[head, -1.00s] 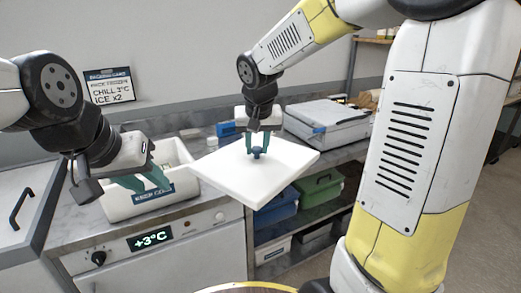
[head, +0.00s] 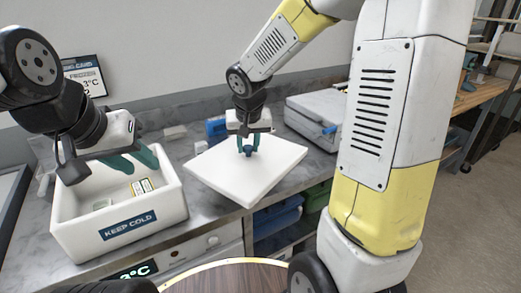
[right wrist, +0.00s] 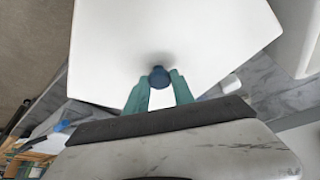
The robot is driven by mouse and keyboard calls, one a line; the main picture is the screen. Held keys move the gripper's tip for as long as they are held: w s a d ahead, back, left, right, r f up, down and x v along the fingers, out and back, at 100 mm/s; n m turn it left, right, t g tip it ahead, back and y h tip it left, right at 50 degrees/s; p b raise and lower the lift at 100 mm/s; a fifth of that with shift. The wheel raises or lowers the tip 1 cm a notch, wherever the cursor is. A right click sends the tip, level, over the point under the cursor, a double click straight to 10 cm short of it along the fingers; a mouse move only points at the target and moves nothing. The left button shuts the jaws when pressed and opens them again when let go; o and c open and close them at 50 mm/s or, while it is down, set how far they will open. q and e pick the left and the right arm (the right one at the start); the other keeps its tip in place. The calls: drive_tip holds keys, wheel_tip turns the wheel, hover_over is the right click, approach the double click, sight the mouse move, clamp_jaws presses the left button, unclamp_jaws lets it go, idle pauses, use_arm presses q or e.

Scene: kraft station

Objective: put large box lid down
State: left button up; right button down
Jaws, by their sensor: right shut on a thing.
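The large box lid (head: 245,180) is a flat white slab with a dark blue knob (head: 248,151) in its middle. My right gripper (head: 249,143) is shut on the knob and holds the lid tilted, just right of the open white box. The knob also shows between the fingers in the right wrist view (right wrist: 159,77). The white box (head: 118,225), labelled KEEP COLD, stands open on the counter with a few small items inside. My left gripper (head: 136,163) is over the box's back part, its fingers apart with nothing seen between them.
The marble counter (head: 215,212) shows between box and lid. Behind the lid are a blue item (head: 216,128) and a grey case (head: 315,120). A round wooden table top (head: 230,279) is at the bottom. Shelves with blue and green bins lie below the counter.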

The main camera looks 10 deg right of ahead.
sight(271, 137)
drive_tip(key=shift+w+d+f, duration=0.9)
drive_tip(key=shift+w+d, duration=0.75)
drive_tip(key=shift+w, duration=0.45)
drive_tip(key=shift+w+d+f, duration=0.9)
drive_tip(key=shift+w+d, duration=0.75)
drive_tip(key=shift+w, duration=0.45)
drive_tip(key=shift+w+d+f, duration=0.9)
drive_tip(key=shift+w+d, duration=0.75)
drive_tip(key=shift+w, duration=0.45)
drive_tip(key=shift+f, duration=0.55)
drive_tip(key=c, duration=1.1)
unclamp_jaws()
drive_tip(key=shift+r, duration=0.1)
